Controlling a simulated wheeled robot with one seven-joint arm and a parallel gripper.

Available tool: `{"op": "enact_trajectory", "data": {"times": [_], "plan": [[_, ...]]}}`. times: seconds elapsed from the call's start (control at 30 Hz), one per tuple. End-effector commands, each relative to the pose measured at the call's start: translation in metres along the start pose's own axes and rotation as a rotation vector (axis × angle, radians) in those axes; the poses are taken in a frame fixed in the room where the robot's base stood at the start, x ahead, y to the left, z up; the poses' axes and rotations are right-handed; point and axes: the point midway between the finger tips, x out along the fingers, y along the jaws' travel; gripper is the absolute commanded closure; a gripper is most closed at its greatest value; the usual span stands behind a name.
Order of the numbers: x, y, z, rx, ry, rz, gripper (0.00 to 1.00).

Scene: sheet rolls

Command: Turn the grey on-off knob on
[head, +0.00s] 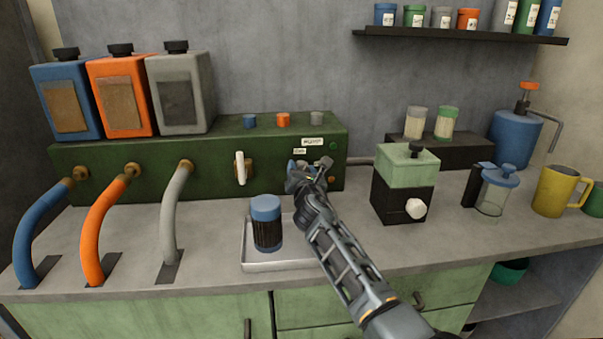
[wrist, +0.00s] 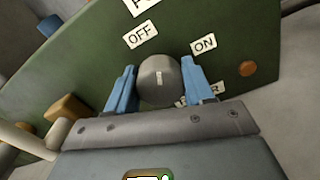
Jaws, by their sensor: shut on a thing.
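The grey round knob (wrist: 158,92) sits on the front of the dark green panel box (wrist: 90,75). A short white mark on its face stands about upright in the wrist view, between the OFF label (wrist: 140,35) at upper left and the ON label (wrist: 204,43) at upper right. My gripper (wrist: 160,82) has its two blue fingers on either side of the knob and is shut on it. In the head view my gripper (head: 307,172) reaches the right part of the green box (head: 215,160) and hides the knob.
A white lever (head: 240,167) on a brass fitting sticks out left of my gripper. A metal tray (head: 270,266) with a blue-capped jar (head: 266,225) stands below. A green and black machine (head: 405,185) is close on the right. An orange lamp (wrist: 247,69) sits beside the knob.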

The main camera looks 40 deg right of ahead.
Motion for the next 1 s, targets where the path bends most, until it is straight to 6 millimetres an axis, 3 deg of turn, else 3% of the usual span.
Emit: {"op": "enact_trajectory", "data": {"times": [1.0], "plan": [[0.0002,-0.002,-0.0021,0.926,-0.001,0.001,0.79]]}}
